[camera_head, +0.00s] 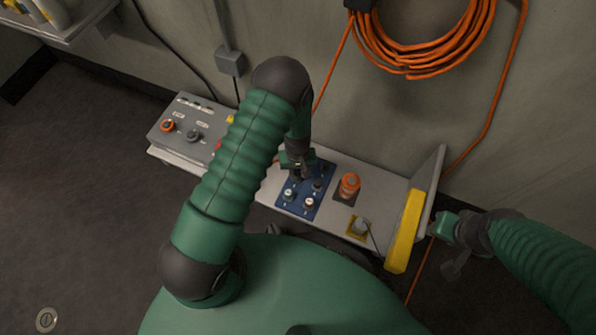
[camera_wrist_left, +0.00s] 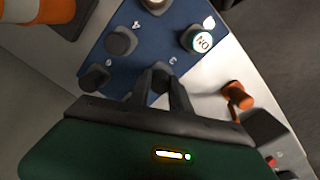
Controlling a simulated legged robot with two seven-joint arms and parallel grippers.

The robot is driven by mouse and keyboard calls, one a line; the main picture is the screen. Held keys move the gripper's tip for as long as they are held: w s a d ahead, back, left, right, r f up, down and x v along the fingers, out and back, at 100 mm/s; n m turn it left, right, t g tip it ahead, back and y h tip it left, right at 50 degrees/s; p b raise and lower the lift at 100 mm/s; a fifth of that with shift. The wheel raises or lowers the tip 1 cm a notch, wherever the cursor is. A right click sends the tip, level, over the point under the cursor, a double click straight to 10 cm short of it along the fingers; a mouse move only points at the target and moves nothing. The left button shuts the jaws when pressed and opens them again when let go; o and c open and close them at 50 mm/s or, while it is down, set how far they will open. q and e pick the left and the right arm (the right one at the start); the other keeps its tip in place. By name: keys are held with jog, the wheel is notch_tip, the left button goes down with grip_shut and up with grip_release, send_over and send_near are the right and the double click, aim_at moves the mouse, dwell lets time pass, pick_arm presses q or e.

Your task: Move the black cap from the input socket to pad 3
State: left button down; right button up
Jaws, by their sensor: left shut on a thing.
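The blue board (camera_head: 283,199) stands on the light bench and carries several dark and pale caps on numbered spots. My left gripper (camera_head: 298,172) points down at the board's back left part. In the left wrist view, my left gripper (camera_wrist_left: 161,92) is shut on a dark cap (camera_wrist_left: 160,76), mostly hidden between the fingers. This cap is at the board, close to a label that looks like 3; I cannot tell whether it touches the surface. Two other dark caps (camera_wrist_left: 121,41) and (camera_wrist_left: 95,78) and a white lettered cap (camera_wrist_left: 197,40) sit nearby. My right gripper (camera_head: 436,228) is beside the bench's right end; its fingers are unclear.
A grey control box (camera_head: 180,125) with an orange knob stands at the bench's left. An orange cylinder (camera_head: 349,184) on a dark base stands right of the board. A yellow pad (camera_head: 357,230) and a yellow-edged panel (camera_head: 405,231) are farther right. Orange cable (camera_head: 420,70) hangs on the wall.

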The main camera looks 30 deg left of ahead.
pick_arm(q)
jog(key=shift+r, duration=0.1)
dwell(0.3)
jog(key=shift+p, duration=0.3)
dwell(0.5)
jog(key=shift+p, duration=0.5)
dwell(0.3)
jog(key=shift+f, duration=0.45)
dwell(0.7)
